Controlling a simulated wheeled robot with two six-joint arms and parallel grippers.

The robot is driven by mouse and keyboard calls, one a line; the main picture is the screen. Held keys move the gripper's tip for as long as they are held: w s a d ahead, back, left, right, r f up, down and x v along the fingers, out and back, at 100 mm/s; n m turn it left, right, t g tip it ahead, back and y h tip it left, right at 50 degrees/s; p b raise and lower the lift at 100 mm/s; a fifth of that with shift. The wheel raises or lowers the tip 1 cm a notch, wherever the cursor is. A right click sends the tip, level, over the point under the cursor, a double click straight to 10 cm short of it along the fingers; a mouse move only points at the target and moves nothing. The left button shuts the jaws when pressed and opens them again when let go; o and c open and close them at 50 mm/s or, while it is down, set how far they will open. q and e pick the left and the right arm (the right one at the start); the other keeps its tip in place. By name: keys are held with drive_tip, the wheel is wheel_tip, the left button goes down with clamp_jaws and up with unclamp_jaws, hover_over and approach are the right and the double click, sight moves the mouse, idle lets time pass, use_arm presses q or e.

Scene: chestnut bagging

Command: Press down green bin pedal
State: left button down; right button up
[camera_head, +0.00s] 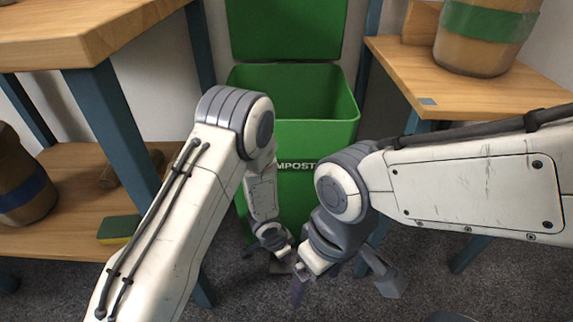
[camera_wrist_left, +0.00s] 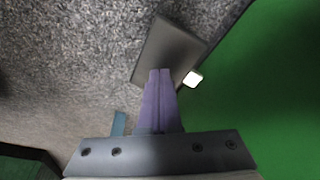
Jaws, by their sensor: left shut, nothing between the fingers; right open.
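The green bin (camera_head: 290,135) stands ahead between two wooden shelving units, with its lid (camera_head: 286,32) raised and its inside visible. Its grey pedal (camera_wrist_left: 170,50) is a flat plate beside the green wall in the left wrist view. My left gripper (camera_wrist_left: 160,72) is shut and empty, its purple fingertips overlapping the near part of the pedal; they appear to be on it. In the head view, my left gripper (camera_head: 281,258) is low at the bin's foot, partly hidden by my right arm. My right gripper (camera_head: 345,292) is open and empty, in front of the bin and lower in the picture.
A wooden table (camera_head: 70,42) and lower shelf (camera_head: 55,232) with a sponge (camera_head: 118,229) stand left. A wooden shelf (camera_head: 465,88) with a green-banded barrel (camera_head: 484,45) stands right. Grey carpet (camera_wrist_left: 75,45) surrounds the pedal.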

idle(0.4)
use_arm(q)
drive_tip(key=w+d+p+v, duration=0.1)
drive_tip(key=p+v, duration=0.7)
drive_tip(key=p, duration=0.1)
drive_tip(key=shift+d+r+p, duration=0.35)
drive_tip(key=shift+r, duration=0.3)
drive_tip(key=shift+r, duration=0.1)
